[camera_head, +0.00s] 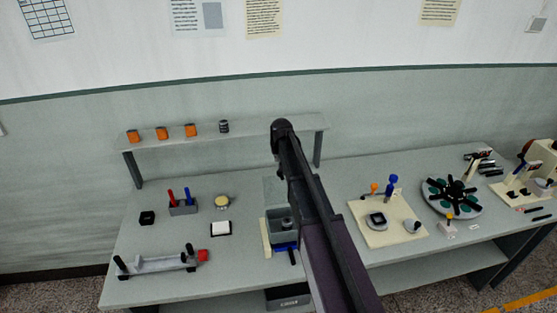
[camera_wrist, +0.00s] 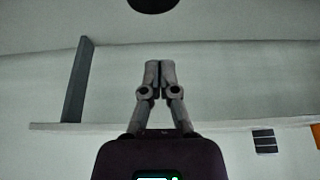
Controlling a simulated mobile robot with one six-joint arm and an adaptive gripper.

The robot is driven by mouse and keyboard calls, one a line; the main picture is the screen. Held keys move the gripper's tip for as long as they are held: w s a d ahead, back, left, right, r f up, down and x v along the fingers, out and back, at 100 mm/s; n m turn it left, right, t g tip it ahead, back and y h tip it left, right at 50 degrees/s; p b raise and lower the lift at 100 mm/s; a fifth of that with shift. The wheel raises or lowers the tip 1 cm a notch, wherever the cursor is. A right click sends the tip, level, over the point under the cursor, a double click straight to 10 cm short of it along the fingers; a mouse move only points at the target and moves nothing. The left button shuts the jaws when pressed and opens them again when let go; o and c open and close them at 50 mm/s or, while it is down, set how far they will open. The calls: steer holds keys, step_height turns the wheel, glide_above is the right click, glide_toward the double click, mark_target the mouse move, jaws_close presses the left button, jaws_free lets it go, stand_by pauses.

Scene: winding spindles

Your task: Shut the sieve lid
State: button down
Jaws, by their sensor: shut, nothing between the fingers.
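A grey-green box (camera_head: 268,229) stands on the bench near the middle of the head view, with a dark round part inside. A pale translucent panel (camera_head: 273,190) stands upright at its back edge; it looks like the sieve lid, raised open. My arm passes in front of the box's right side and hides part of it. In the wrist view my gripper (camera_wrist: 160,68) is shut and empty, pointing towards the wall and shelf. Neither box nor lid shows in the wrist view. The fingers are not clearly seen in the head view.
A wall shelf (camera_head: 255,125) with orange blocks and a dark striped jar (camera_head: 224,127) runs behind the box; it also shows in the wrist view (camera_wrist: 215,127). A beige fixture board (camera_head: 390,237) lies right of my arm. A white pad (camera_head: 221,228) lies left.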

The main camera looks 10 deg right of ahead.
steer(key=shift+s, duration=2)
steer(key=shift+s+d, duration=0.1)
steer(key=shift+d, duration=0.05)
